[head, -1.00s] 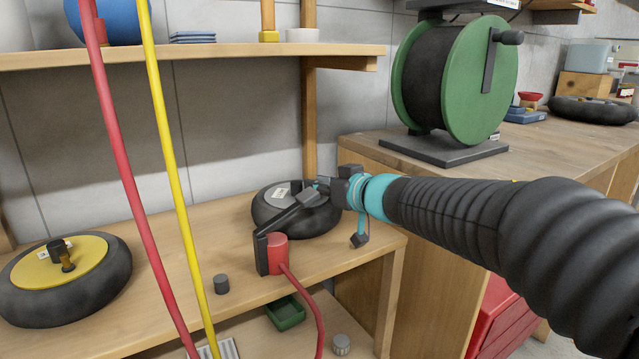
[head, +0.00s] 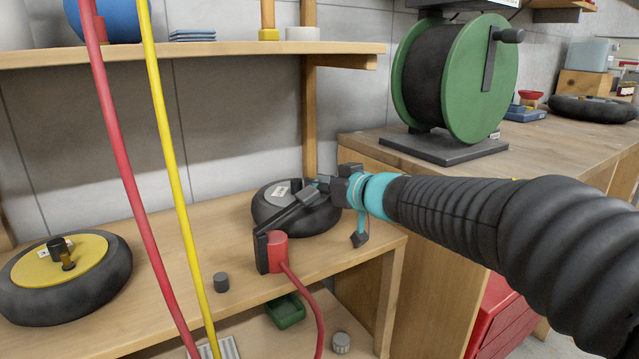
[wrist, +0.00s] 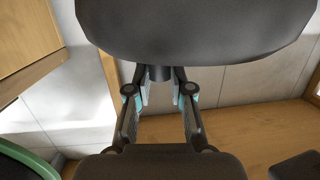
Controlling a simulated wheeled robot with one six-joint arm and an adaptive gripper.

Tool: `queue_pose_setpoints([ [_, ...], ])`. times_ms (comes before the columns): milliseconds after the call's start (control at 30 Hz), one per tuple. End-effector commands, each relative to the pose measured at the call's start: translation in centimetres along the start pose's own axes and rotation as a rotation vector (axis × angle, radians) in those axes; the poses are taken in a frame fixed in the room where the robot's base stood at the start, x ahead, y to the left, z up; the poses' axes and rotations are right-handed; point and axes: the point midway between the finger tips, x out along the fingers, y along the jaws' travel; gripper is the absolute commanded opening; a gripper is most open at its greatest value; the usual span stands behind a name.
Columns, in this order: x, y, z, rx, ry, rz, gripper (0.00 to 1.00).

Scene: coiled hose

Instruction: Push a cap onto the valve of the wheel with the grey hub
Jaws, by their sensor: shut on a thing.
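A black wheel (head: 315,221) lies flat on the wooden shelf, with a white label (head: 281,191) on top. My gripper (head: 318,187) is in front of it in the head view, so most of its hub and its valve are hidden. In the wrist view my gripper (wrist: 160,84) is shut on a small dark cap (wrist: 160,73) between its fingertips. A large dark rounded shape, probably the tyre (wrist: 195,30), fills the top there. Whether the cap touches a valve cannot be told. A second wheel (head: 106,290) with a yellow hub (head: 90,255) lies at the left.
A red fitting (head: 277,253) with a black lever and a red hose (head: 315,310) stands before the wheel. A dark cap (head: 221,283) lies loose on the shelf. Red (head: 130,190) and yellow (head: 175,190) hoses hang in front. A green reel (head: 470,80) stands on the right bench.

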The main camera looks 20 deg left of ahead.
Motion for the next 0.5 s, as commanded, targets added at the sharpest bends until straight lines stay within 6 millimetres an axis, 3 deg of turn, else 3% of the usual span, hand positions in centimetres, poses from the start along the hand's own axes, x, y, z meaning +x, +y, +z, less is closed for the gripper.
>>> queue_pose_setpoints([
  [233,0.04,0.0,0.21,0.001,-0.003,0.0,0.0],
  [267,0.04,0.0,0.21,0.001,-0.003,0.0,0.28],
  [333,0.04,0.0,0.2,0.001,-0.003,0.0,0.46],
  [367,0.03,0.0,0.19,0.001,-0.003,0.0,0.5],
  [500,0.02,0.0,0.13,0.0,-0.002,0.0,0.5],
])
